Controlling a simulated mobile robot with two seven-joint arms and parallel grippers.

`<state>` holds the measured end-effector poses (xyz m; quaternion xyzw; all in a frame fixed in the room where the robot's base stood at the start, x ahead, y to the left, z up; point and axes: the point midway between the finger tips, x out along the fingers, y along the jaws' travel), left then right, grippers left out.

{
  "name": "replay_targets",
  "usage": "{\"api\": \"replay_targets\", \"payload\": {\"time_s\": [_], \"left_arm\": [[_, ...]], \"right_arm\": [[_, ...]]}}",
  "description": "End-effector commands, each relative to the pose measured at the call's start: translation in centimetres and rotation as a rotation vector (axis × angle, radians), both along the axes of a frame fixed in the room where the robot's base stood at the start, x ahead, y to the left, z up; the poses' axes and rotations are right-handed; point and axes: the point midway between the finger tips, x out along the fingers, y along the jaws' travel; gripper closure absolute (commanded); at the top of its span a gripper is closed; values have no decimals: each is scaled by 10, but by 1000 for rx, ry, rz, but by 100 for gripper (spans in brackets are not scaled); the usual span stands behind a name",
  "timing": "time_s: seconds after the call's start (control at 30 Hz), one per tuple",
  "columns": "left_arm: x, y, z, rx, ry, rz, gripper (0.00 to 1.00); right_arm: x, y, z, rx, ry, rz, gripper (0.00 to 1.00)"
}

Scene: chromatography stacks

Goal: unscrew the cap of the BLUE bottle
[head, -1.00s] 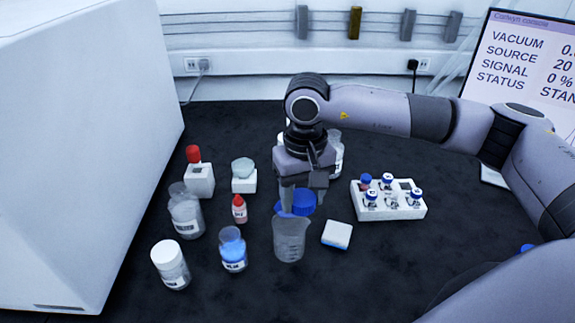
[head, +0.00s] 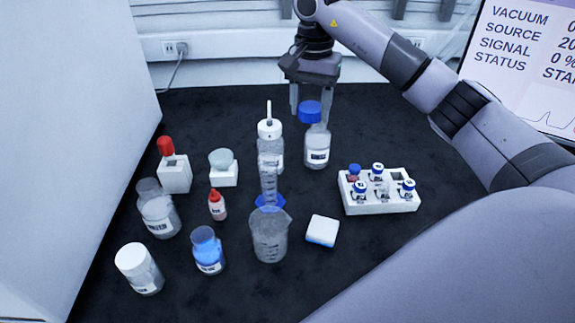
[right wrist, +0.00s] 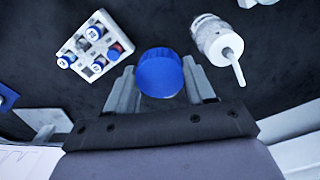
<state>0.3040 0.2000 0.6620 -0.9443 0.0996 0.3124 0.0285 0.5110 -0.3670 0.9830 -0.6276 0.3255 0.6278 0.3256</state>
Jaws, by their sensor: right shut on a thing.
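My right gripper (head: 311,110) points down at the back of the bench, shut on a blue screw cap (head: 309,112). In the right wrist view the cap (right wrist: 160,73) sits between the two fingers. The cap is at the top of a clear bottle (head: 317,150) with a white label; I cannot tell whether it is still seated on the neck. A small bottle with blue contents (head: 208,252) stands upright at the front left, apart from the gripper. My left gripper is not in view.
Left of the gripped cap stand a white-topped wash bottle (head: 270,145) and a measuring cylinder (head: 268,185) with a blue base. A beaker (head: 269,240) stands in front. A white vial rack (head: 380,207) is at right. Dark mat is clear around the front right.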

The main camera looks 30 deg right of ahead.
Motion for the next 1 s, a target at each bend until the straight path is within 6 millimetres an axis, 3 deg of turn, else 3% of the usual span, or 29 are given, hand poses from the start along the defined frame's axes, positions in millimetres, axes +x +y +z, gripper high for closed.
{"api": "replay_targets", "payload": {"time_s": [0.5,0.87,1.0], "left_arm": [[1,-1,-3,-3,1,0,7],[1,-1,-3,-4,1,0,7],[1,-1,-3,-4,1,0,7]], "right_arm": [[-1,1,-127,2,5,0,83],[-1,0,-162,0,3,1,83],[-1,1,-184,1,3,-1,83]]}}
